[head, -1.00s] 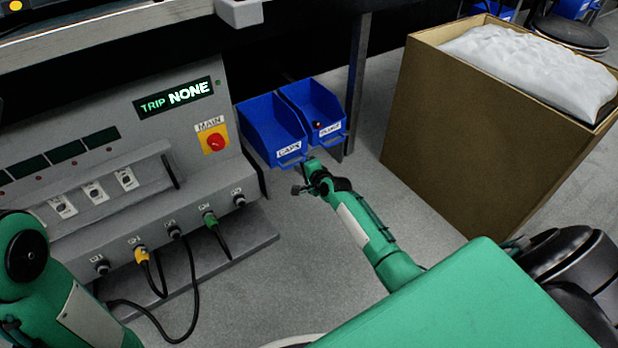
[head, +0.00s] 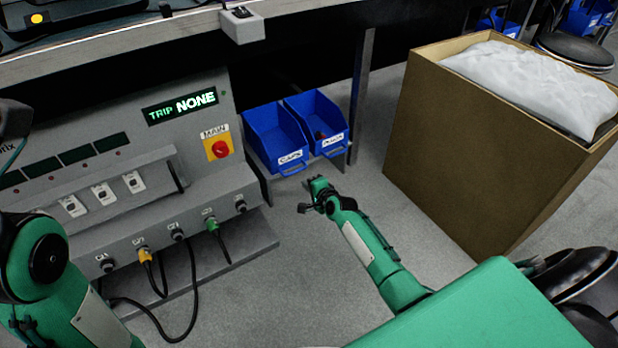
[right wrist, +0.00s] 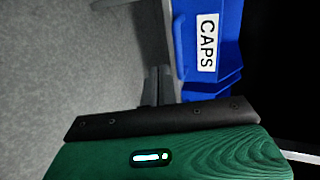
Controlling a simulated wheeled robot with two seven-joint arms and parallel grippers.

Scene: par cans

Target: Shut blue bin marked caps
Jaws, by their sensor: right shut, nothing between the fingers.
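The blue bin marked CAPS (head: 272,128) sits on a low shelf beside the grey panel, with its label on the front. Its labelled front also shows in the right wrist view (right wrist: 226,12), turned sideways. My right gripper (head: 306,196) is just in front of and below the bin, apart from it in the head view. Its fingers (right wrist: 158,84) are shut with nothing between them, close beside the bin's front in the wrist view. My left arm is at the left edge of the head view; its gripper cannot be made out.
A second blue bin (head: 314,116) stands right beside the CAPS bin, with something small and dark inside. The grey panel (head: 190,150) with cables is on the left. A large cardboard box (head: 455,150) stands at right.

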